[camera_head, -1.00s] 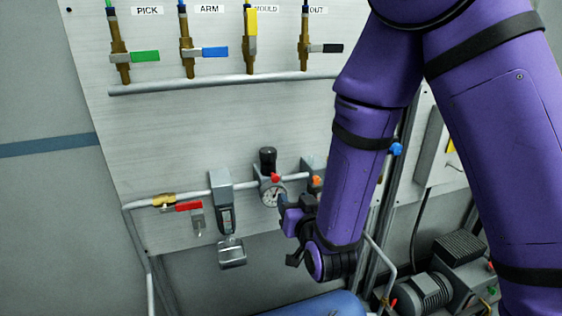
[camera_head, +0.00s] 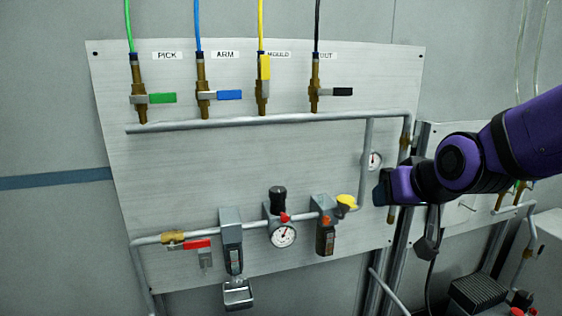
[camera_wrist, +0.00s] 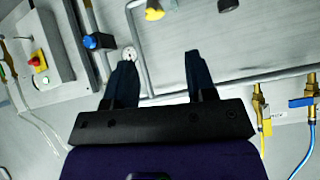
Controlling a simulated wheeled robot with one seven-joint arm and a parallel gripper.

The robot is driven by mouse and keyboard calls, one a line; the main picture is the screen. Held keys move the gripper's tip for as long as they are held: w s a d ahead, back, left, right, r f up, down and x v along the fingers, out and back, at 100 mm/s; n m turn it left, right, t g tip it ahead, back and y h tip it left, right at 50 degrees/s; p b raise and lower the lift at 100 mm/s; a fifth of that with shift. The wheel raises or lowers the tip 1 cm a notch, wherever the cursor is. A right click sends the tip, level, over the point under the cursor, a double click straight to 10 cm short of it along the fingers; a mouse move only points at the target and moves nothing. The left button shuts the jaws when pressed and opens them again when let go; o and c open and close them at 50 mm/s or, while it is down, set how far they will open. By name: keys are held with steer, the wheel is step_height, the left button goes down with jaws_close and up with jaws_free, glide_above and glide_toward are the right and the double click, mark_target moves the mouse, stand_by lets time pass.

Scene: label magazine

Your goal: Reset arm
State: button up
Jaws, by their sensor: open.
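My gripper (camera_wrist: 157,78) shows in the wrist view with its two dark fingers spread apart and nothing between them. In the head view my gripper (camera_head: 381,190) is at the right part of the grey valve panel (camera_head: 165,190), in front of it, beside the small gauge. Its fingers are hard to make out there. My purple arm reaches in from the right edge.
The panel carries the green (camera_head: 162,98), blue (camera_head: 229,95), yellow (camera_head: 264,68) and black (camera_head: 343,92) valve handles. Below are a red handle (camera_head: 196,245), a round gauge (camera_head: 283,235) and a yellow knob (camera_head: 346,202). A ribbed motor (camera_head: 478,293) stands lower right.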

steer(key=s+d+r+g+h, duration=0.1)
steer(key=s+d, duration=0.3)
steer(key=s, duration=0.4)
steer(key=s+d+r+g+h, duration=0.1)
steer(key=s+d+r+g, duration=0.2)
steer(key=s, duration=0.6)
steer(key=shift+s+d+r+m, duration=0.3)
steer(key=shift+d+r+m, duration=0.15)
steer(key=shift+d, duration=0.7)
